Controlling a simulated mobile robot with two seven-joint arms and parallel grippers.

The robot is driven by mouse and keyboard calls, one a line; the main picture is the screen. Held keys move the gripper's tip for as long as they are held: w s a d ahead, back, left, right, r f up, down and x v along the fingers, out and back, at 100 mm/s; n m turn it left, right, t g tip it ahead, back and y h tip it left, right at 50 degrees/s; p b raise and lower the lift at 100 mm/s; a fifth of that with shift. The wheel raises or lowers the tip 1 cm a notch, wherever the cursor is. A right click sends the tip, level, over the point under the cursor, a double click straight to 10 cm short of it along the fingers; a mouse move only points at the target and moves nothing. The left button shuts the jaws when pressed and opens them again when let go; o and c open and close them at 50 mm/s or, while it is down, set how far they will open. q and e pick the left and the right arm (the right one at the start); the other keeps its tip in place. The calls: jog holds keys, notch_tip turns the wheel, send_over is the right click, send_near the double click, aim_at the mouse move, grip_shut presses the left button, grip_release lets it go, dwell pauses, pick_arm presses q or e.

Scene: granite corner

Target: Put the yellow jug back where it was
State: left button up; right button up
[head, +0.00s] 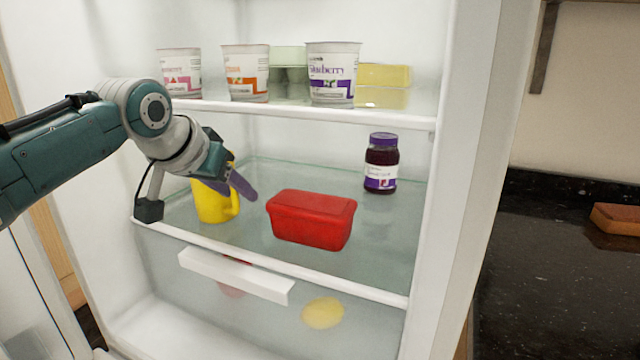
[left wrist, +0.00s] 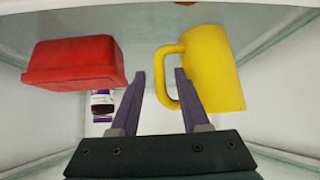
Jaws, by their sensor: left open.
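The yellow jug (head: 211,206) stands upright on the fridge's glass shelf, left of a red box, partly hidden behind my left gripper. My left gripper (head: 246,190) is at the jug's upper right, with its purple fingers apart. In the left wrist view the jug (left wrist: 217,68) is on the right, with its handle toward the picture's middle. The handle shows between the open fingertips (left wrist: 161,75), partly behind the right-hand finger. The fingers are not closed on it; I cannot tell whether one touches it. My right gripper is not in view.
The red box (head: 311,219) stands close to the right of the jug. A dark jam jar (head: 381,163) is farther back. A drawer (head: 235,277) lies below. Free glass shows right of the box.

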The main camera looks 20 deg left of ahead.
pick_arm(q)
jog(key=shift+s+r, duration=0.15)
jog(key=shift+r, duration=0.25)
jog(key=p+v, duration=0.3)
jog(key=v, duration=0.8)
jog(key=s+d+f+m+g, duration=0.2)
jog(key=s+d+f, duration=0.5)
jog(key=s+f, duration=0.3)
jog(key=s+d+f+g, duration=0.1)
jog(key=s+d, duration=0.1)
jog(key=s, duration=0.6)
jog(key=s+d+f+g, duration=0.2)
jog(key=s, duration=0.7)
jog(key=shift+h, duration=0.3)
jog(key=shift+d, duration=0.15)
